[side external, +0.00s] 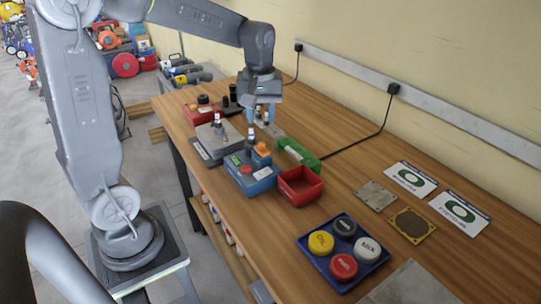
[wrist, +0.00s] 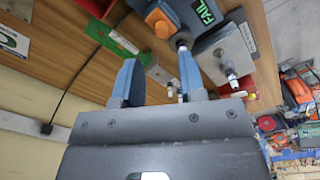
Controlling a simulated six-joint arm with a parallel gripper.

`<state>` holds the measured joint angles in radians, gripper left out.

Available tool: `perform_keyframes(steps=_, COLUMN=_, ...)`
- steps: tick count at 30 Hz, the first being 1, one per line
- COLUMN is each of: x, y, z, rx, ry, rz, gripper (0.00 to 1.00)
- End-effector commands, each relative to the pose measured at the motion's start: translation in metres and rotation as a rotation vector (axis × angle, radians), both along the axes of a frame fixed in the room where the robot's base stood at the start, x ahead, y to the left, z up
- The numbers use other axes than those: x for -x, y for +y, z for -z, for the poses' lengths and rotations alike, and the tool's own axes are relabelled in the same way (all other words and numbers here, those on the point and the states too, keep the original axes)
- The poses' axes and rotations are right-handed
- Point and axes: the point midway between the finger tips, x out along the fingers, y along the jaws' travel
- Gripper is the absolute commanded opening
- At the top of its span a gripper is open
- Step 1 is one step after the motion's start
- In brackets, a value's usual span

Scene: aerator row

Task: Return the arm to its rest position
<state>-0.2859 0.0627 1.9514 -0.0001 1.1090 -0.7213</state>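My gripper (side external: 260,115) hangs above the far part of the wooden bench, its blue fingers pointing down. In the wrist view my gripper (wrist: 158,72) has its fingers spread wide, with no object clearly held between them. Small silver-and-white aerator-like parts appear beyond the fingers; one stands at the blue tester (side external: 251,177) and another on the grey plate fixture (side external: 217,140). The tester also shows in the wrist view (wrist: 190,14), with a green FAIL display. Contact between the fingers and the small parts near them cannot be told.
An empty-looking red bin (side external: 300,186) and a green block (side external: 298,153) stand beside the tester. A blue tray (side external: 312,243) of coloured round buttons lies nearer the front. Two printed cards (side external: 411,178) lie by the wall (side external: 430,60). A black cable crosses the bench. Open space lies above it.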

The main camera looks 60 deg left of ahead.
Motion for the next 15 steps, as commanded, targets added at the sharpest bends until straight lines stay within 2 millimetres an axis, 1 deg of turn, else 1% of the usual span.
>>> perform_keyframes(steps=2, x=0.011, y=-0.012, z=-0.011, rx=-0.013, ry=-0.04, rz=0.078, gripper=0.37)
perform_keyframes(steps=5, x=0.034, y=-0.033, z=-0.026, rx=-0.041, ry=-0.111, rz=0.233, gripper=0.37)
perform_keyframes(steps=7, x=0.054, y=-0.049, z=-0.035, rx=-0.068, ry=-0.167, rz=0.363, gripper=0.37)
perform_keyframes(steps=11, x=0.09, y=-0.073, z=-0.043, rx=-0.125, ry=-0.268, rz=0.597, gripper=0.37)
perform_keyframes(steps=12, x=0.101, y=-0.079, z=-0.044, rx=-0.144, ry=-0.297, rz=0.663, gripper=0.37)
perform_keyframes(steps=15, x=0.123, y=-0.09, z=-0.044, rx=-0.188, ry=-0.358, rz=0.806, gripper=0.37)
